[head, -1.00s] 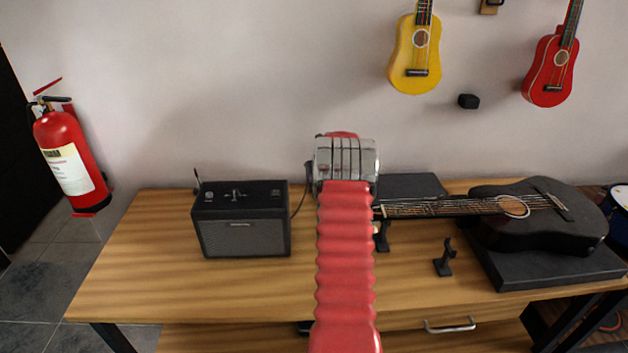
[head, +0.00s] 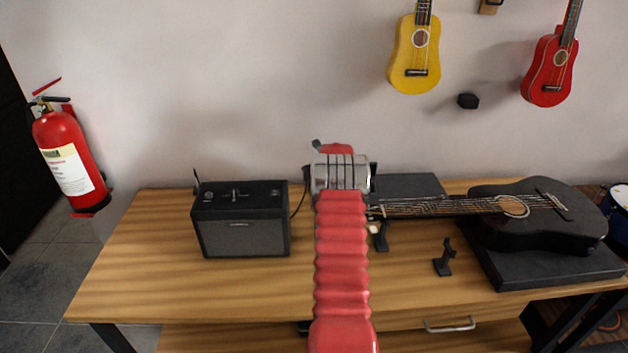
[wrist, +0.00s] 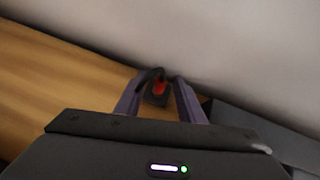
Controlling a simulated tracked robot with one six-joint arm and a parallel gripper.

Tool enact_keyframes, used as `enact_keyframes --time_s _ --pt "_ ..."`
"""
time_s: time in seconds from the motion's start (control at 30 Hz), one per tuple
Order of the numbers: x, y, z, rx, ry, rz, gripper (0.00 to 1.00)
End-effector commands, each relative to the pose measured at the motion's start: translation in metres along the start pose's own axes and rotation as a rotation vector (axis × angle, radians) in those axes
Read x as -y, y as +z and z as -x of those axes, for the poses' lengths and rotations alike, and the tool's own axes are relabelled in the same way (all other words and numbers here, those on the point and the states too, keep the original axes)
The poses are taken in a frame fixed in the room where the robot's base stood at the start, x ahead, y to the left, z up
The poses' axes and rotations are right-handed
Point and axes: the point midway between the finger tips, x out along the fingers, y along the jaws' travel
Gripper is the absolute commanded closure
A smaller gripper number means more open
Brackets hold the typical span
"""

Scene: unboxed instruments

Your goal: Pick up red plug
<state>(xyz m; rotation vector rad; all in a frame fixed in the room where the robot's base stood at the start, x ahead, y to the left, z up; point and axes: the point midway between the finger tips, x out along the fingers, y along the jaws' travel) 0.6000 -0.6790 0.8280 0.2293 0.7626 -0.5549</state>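The red plug (wrist: 160,88) shows small and blurred in the wrist view, with a black cable curving beside it and a dark base around it. My gripper (wrist: 158,77) is open there, with one purple finger on each side of the plug. I cannot tell whether either finger touches it. In the head view my red arm hides the plug and most of the gripper.
A black amplifier (head: 242,222) stands left of my arm on the wooden table (head: 150,270). A black guitar (head: 540,218) lies on its dark case at the right, its neck reaching towards my arm. A small black stand (head: 444,262) is in front. The wall is close behind.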

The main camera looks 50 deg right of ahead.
Motion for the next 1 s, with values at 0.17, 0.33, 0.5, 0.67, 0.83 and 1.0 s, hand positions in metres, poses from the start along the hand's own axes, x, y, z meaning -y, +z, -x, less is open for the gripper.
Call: enact_keyframes --time_s 0.17,0.33,0.5,0.67,0.83,1.0 --pt "-0.0003 -0.0008 -0.0118 -0.001 0.0 0.0 0.65" --pt "-0.0001 -0.0002 -0.0127 0.0 0.0 -0.001 0.65" --pt "-0.0001 -0.0003 -0.0125 0.0 0.0 -0.001 0.65" --pt "0.0 -0.0002 -0.0125 0.0 0.0 -0.001 0.65" --pt "0.0001 -0.0003 -0.0124 0.0 0.0 -0.001 0.71" --pt "0.0002 -0.0002 -0.0124 0.0 -0.001 -0.001 0.83"
